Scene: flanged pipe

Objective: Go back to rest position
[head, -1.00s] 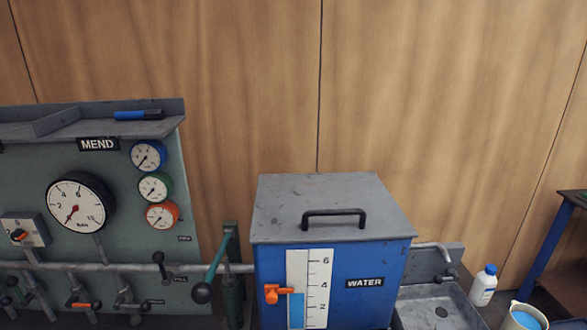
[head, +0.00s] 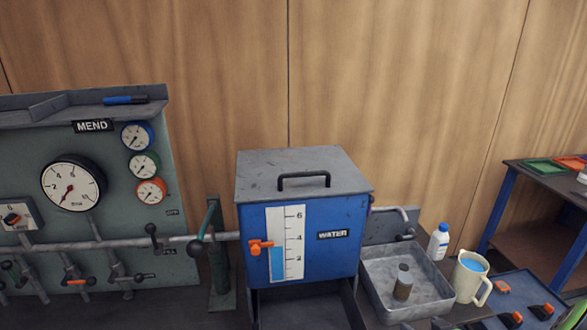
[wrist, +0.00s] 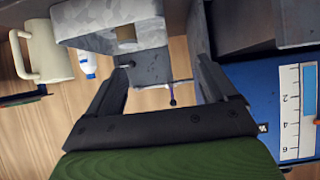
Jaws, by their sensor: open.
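My gripper (wrist: 160,95) shows in the wrist view with its two dark fingers spread apart and nothing between them. Beyond the fingers is the grey sink (wrist: 150,62) with its tap. The blue water tank (wrist: 262,105) is at the right of that view, its level scale on the side.
The gauge panel (head: 105,190) with pipes and levers stands at the left. A white bottle (head: 438,241) and a cream jug (head: 469,278) holding blue liquid stand right of the sink. A dark tray (head: 545,298) and a blue-legged table (head: 548,185) with coloured trays are farther right.

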